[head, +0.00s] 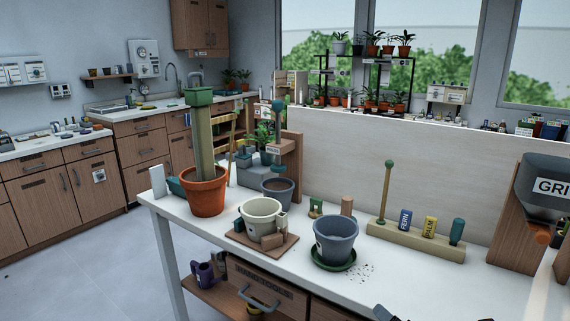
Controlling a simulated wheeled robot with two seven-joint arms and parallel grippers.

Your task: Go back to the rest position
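A dark piece (385,313) juts in at the bottom edge, right of the middle, and a smaller dark sliver shows farther right. They may be part of my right gripper, but too little shows to tell its fingers or whether it holds anything. My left gripper is not in view. The white table (400,284) stands in front of me. On it are a grey-blue pot (336,243) on a green saucer (334,265), a cream pot (261,221) on a wooden board (283,246), and a terracotta pot (205,192) with a tall green post.
A wooden rack (416,242) holds a green rod and labelled FERN and PALM pieces. A grey hopper (548,186) on a wooden stand is at the right. Dark crumbs lie beside the saucer. A pale panel (390,170) backs the table. Floor (90,265) is open at left.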

